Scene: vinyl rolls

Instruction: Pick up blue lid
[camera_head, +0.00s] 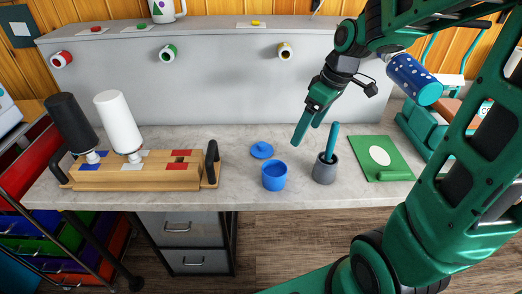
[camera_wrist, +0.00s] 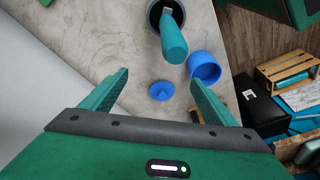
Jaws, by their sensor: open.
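The blue lid (camera_head: 262,150) is a small round disc with a knob on top, lying flat on the grey counter. It also shows in the wrist view (camera_wrist: 161,91), between and beyond my fingertips. A blue cup (camera_head: 274,177) stands just in front of the lid, apart from it; the wrist view shows this cup (camera_wrist: 204,67) too. My gripper (camera_head: 308,131) is open and empty, above the counter to the right of the lid. In the wrist view my gripper (camera_wrist: 160,80) has its two teal fingers spread wide.
A green card (camera_head: 365,166) lies at the right. The counter (camera_head: 235,150) around the lid is clear.

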